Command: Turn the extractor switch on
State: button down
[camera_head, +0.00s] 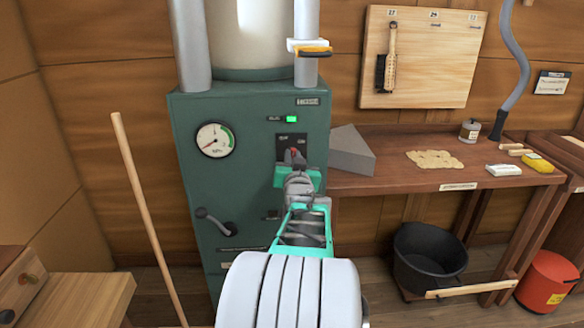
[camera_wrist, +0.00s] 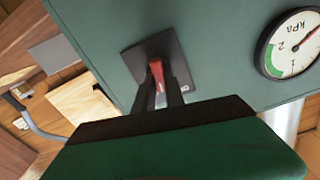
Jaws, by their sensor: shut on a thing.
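The extractor is a green cabinet (camera_head: 255,190) with a dark switch plate (camera_head: 282,143) on its front. The plate also shows in the wrist view (camera_wrist: 172,52). A red switch lever (camera_wrist: 156,70) stands out from the plate. My gripper (camera_head: 296,165) is at the plate in the head view and hides part of the lever. In the wrist view my gripper (camera_wrist: 160,88) has its two dark fingers around the lever, shut on it. The plate's lettering is too small or partly hidden to read. A green lamp (camera_head: 291,119) above the plate is lit.
A pressure gauge (camera_head: 214,140) and a dark crank handle (camera_head: 212,219) are on the cabinet's left side. A wooden bench (camera_head: 390,178) with a grey wedge-shaped block (camera_head: 350,152) stands close on the right. A wooden pole (camera_head: 147,215) leans at left.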

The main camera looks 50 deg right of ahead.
jog(key=m+b, duration=0.1)
jog(key=m, duration=0.1)
jog(key=m+b, duration=0.2)
jog(key=shift+s+d+f+m, duration=0.1)
jog(key=shift+s+f+m, duration=0.1)
jog(key=shift+m, duration=0.1)
dwell(0.3)
jog(key=c, duration=1.4)
grip_release()
jog(key=shift+r, duration=0.1)
jog(key=v, duration=0.8)
